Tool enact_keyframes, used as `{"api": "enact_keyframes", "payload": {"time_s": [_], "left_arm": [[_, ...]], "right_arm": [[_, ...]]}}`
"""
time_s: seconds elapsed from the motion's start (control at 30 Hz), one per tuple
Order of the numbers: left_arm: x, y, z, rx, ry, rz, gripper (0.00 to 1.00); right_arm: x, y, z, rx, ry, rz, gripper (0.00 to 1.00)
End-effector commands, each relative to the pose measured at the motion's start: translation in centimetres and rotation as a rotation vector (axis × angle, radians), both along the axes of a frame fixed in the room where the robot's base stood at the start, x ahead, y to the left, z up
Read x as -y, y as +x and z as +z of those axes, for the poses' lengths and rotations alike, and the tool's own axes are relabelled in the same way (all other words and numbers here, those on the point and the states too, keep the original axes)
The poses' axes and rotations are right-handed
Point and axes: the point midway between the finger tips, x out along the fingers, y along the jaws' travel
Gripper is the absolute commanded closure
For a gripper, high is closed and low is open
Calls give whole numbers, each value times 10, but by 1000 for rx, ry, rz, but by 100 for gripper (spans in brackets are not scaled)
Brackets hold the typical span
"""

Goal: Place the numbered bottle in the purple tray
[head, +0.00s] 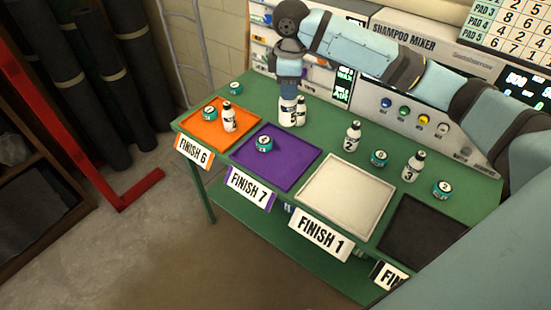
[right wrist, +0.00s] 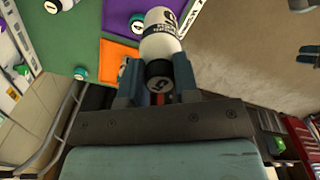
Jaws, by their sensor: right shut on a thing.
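My right gripper (head: 289,92) is over the back of the green table, just behind the purple tray (head: 286,176). It is shut on a white bottle (head: 287,110) with a black cap. In the right wrist view the gripper (right wrist: 156,82) has its fingers on either side of this bottle (right wrist: 160,40), whose label seems to read 5. In the head view the held bottle is upright; whether its base touches the table I cannot tell. A teal jar (head: 264,143) stands in the purple tray, marked FINISH 7. My left gripper is not in view.
Another white bottle (head: 300,112) stands close beside the held one. The orange tray (head: 193,135) holds a bottle (head: 228,118) and a teal jar (head: 209,113). The pale tray (head: 345,195) and black tray (head: 420,235) are empty. Bottles 2 (head: 353,137) and 3 (head: 414,167) stand behind them.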

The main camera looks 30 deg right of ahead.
Motion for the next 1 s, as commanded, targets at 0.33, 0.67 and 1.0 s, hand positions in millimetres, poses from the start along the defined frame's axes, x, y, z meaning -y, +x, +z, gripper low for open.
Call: {"api": "enact_keyframes", "payload": {"time_s": [0.33, 0.67, 1.0], "left_arm": [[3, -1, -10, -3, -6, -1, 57], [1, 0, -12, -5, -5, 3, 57], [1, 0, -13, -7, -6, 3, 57]], "right_arm": [[24, 12, -4, -11, 13, 217, 100], [24, 11, -90, -14, 12, 216, 100], [23, 12, -146, -8, 13, 216, 100]]}}
